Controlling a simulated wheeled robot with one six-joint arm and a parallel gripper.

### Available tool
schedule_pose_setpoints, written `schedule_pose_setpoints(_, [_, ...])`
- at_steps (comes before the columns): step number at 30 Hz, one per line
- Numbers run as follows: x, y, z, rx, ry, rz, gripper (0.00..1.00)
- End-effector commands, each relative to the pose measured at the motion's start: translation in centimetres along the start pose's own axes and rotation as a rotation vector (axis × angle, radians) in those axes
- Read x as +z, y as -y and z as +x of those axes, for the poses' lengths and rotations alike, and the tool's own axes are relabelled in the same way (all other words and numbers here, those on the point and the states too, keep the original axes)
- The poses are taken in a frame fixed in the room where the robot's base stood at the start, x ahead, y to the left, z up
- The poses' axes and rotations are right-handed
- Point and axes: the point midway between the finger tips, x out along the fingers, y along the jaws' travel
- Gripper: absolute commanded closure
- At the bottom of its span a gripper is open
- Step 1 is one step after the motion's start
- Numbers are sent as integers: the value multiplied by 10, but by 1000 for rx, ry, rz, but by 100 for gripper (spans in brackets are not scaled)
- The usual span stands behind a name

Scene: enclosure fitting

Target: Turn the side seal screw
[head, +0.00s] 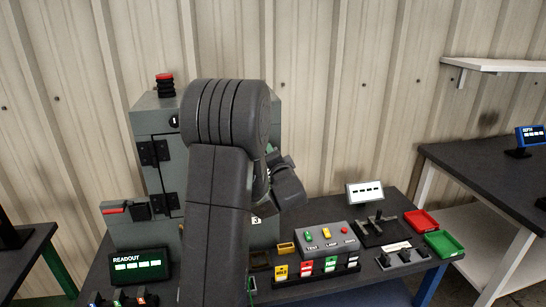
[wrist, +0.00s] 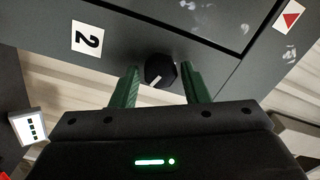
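A black round screw head (wrist: 158,70) with a white line across it sits on a grey face of the enclosure, beside a white label "2" (wrist: 87,39). The line is slanted. My gripper (wrist: 160,75) has its green fingers on both sides of the screw head in the wrist view. Small gaps show between the fingers and the head, so it looks open and not clamped. In the head view the grey enclosure (head: 155,225) stands on the bench behind my arm. My arm hides the screw and most of the gripper there.
On the bench are a readout (head: 139,265), a button box (head: 328,240), a red tray (head: 421,222) and a green tray (head: 443,244). A red button (head: 165,77) tops the enclosure. A red triangle label (wrist: 290,18) shows in the wrist view. Another table (head: 490,165) stands right.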

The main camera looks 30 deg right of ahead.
Motion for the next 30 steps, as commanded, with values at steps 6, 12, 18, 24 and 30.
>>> schedule_pose_setpoints(6, [0,0,0,0,0,0,48])
schedule_pose_setpoints(12, [0,0,-5,0,0,-1,48])
schedule_pose_setpoints(18, [0,-2,-38,1,-2,-1,48])
schedule_pose_setpoints(24, [0,-2,-85,1,-4,-1,48])
schedule_pose_setpoints(30, [-1,-1,-121,2,-2,-1,48])
